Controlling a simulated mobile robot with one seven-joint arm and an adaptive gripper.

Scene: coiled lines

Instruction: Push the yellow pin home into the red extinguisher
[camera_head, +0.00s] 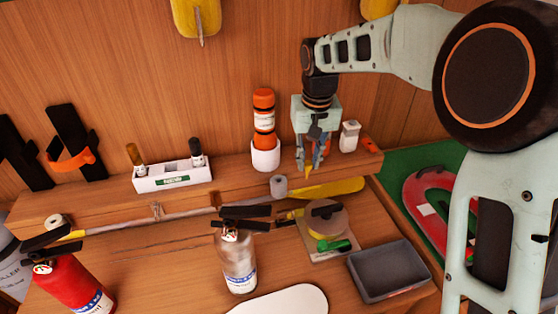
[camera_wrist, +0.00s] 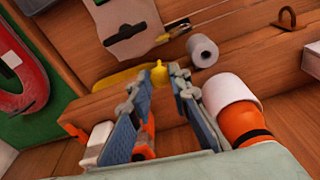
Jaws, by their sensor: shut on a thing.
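The red extinguisher (camera_head: 72,283) stands at the lower left in the head view, with a black handle and lever on top. It is not seen in the wrist view. My gripper (camera_head: 311,168) hangs over the back shelf, far to the right of the extinguisher. In the wrist view its blue-padded fingers (camera_wrist: 160,82) close around a small yellow piece (camera_wrist: 159,74), which looks like the yellow pin. In the head view a bit of yellow shows at the fingers, too small to make out its shape.
A silver extinguisher (camera_head: 238,262) stands at front centre. An orange bottle in a white cup (camera_head: 265,155) is close left of my gripper; a small white container (camera_head: 349,136) is close right. A grey tray (camera_head: 390,271) lies front right. A yellow-bladed paddle (camera_head: 325,189) lies along the shelf.

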